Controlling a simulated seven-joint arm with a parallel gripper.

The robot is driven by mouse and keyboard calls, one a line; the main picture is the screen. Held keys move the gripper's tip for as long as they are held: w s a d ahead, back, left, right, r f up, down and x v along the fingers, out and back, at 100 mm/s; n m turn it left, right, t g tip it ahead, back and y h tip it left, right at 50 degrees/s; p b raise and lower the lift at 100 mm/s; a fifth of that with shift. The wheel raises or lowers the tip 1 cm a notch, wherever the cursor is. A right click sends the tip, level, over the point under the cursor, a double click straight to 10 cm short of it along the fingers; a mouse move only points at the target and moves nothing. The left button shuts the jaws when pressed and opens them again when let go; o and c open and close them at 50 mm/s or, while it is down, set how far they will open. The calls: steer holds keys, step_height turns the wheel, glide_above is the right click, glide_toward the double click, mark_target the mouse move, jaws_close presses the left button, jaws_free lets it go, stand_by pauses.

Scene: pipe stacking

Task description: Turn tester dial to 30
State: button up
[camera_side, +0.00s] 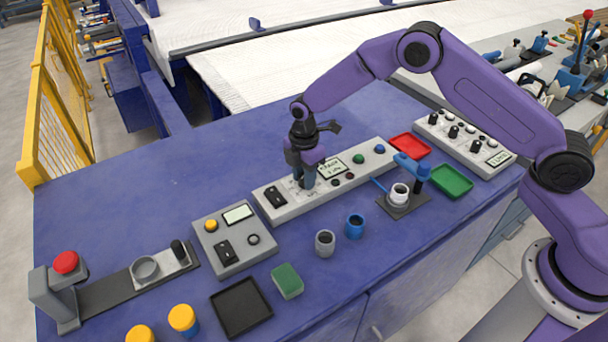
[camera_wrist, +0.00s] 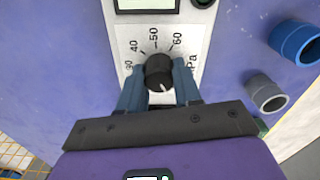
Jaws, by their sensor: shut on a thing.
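The tester (camera_side: 283,209) is a long light-grey panel on the blue bench in the side view. Its dial is hidden there behind my gripper (camera_side: 304,182), which points down over the panel. In the wrist view the dial (camera_wrist: 158,70) is a black round knob on a white scale plate (camera_wrist: 187,45) with 40, 50 and 60 readable and a partly covered number at left. A small white mark shows at the knob's lower edge, on the side away from the numbers. My gripper (camera_wrist: 159,82) has its blue fingers on both sides of the knob, shut on it.
A red tray (camera_side: 409,146), a green tray (camera_side: 452,181) and a blue-levered fixture (camera_side: 403,203) lie to the right. A grey pipe (camera_side: 325,243) and a blue pipe (camera_side: 355,226) stand in front of the tester. A smaller control box (camera_side: 235,239) is at left.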

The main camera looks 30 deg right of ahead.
steer(key=shift+m, duration=0.3)
steer(key=m, duration=0.5)
steer(key=shift+m, duration=0.3)
steer(key=m, duration=1.1)
steer(key=shift+m, duration=0.4)
steer(key=m, duration=0.5)
steer(key=shift+m, duration=0.3)
steer(key=o, duration=1)
steer(key=shift+o, duration=0.2)
